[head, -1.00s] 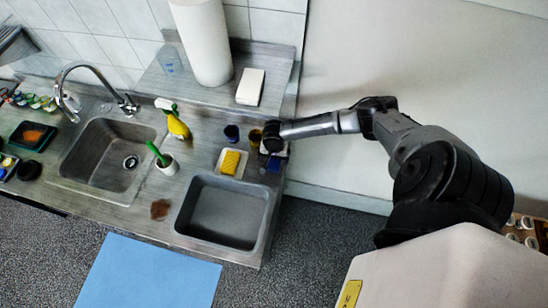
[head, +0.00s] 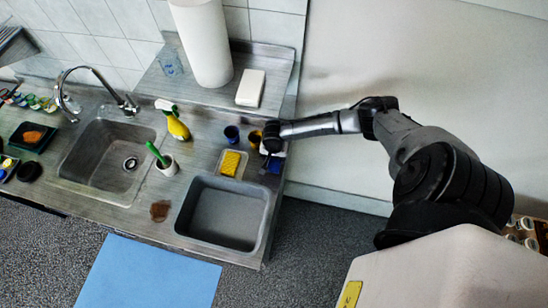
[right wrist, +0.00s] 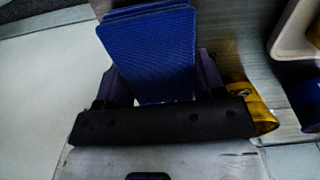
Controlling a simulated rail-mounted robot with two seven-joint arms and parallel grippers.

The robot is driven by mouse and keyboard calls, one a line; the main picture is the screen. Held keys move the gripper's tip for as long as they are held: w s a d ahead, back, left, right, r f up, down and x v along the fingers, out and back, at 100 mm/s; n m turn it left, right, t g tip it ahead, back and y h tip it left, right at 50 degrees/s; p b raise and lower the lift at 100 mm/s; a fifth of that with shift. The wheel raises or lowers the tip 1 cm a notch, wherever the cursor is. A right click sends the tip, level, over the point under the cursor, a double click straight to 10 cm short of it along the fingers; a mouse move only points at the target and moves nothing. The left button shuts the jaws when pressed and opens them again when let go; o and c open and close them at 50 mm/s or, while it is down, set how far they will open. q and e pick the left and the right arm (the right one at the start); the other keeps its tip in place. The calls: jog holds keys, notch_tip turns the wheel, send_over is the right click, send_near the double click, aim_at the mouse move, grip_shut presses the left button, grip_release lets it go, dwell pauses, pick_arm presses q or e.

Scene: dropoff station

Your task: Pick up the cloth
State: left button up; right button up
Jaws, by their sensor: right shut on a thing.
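The blue cloth (right wrist: 150,55) is folded in flat layers and sits between the fingers of my right gripper (right wrist: 155,85) in the right wrist view. In the head view a small part of the blue cloth (head: 274,166) shows below my right gripper (head: 272,154), at the right end of the counter. My right gripper is shut on the cloth. I cannot tell whether the cloth still touches the counter. The arm and gripper hide the rest of it in the head view. My left gripper is not in view.
A yellow cup (head: 255,138) and a dark blue cup (head: 232,134) stand close left of the gripper. A yellow sponge (head: 231,163) lies on a white dish nearby. A grey basin (head: 224,212) is in front. The wall (head: 340,160) is to the right.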

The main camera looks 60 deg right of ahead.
jog(key=shift+r, duration=0.4)
notch_tip(320, 180, up, 2)
jog(key=shift+r, duration=0.2)
jog(key=s+d, duration=0.4)
jog(key=s, duration=1.3)
jog(key=shift+s+d, duration=0.2)
jog(key=shift+s, duration=0.05)
jog(key=shift+f, duration=0.1)
jog(key=o, duration=0.4)
jog(key=c, duration=0.3)
